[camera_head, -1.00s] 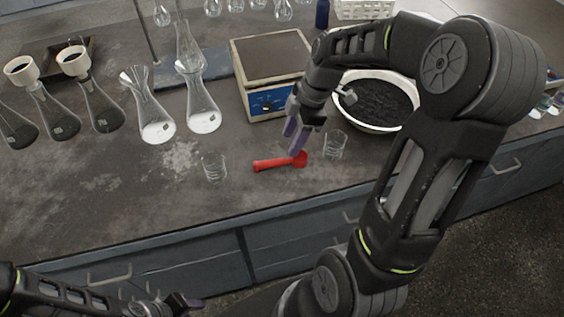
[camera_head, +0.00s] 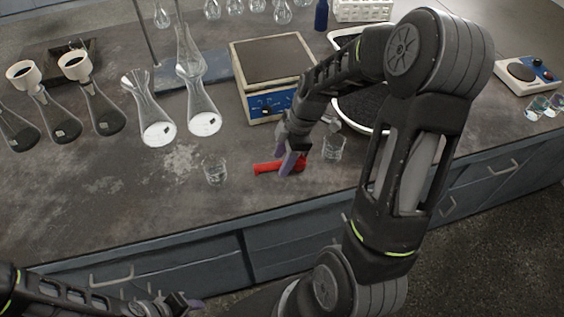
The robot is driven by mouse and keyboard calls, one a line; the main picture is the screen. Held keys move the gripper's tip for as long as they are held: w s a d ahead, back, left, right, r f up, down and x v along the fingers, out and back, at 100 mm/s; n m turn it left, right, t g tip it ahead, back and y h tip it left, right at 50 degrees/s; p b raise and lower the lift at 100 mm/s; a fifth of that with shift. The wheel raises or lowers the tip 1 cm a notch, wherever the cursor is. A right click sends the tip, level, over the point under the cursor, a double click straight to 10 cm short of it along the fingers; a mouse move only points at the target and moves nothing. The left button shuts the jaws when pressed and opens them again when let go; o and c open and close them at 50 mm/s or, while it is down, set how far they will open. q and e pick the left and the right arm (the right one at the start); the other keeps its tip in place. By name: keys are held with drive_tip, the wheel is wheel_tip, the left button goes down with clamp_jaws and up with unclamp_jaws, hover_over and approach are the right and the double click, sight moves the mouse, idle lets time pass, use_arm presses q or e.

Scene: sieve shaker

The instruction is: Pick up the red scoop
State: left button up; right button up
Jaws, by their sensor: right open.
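The red scoop (camera_head: 266,167) lies on the dark worktop near its front edge, with its handle pointing left. My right gripper (camera_head: 287,162) is open, with purple finger pads, and it is at the scoop's right part, in front of part of it. I cannot tell whether the fingers touch the scoop. My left gripper (camera_head: 186,303) is low at the bottom of the view, away from the scoop and in front of the drawers. Whether its jaws are open cannot be seen clearly.
Small glass beakers stand left (camera_head: 215,170) and right (camera_head: 333,147) of the scoop. Behind are a balance-like device (camera_head: 268,100) with a blue panel and a white basin (camera_head: 345,112), partly hidden by my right arm. Several glass flasks stand to the left. The front left worktop is clear.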

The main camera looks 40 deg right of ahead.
drive_tip(key=shift+a+f, duration=0.1)
drive_tip(key=shift+f, duration=0.25)
idle(0.3)
clamp_jaws()
idle(0.4)
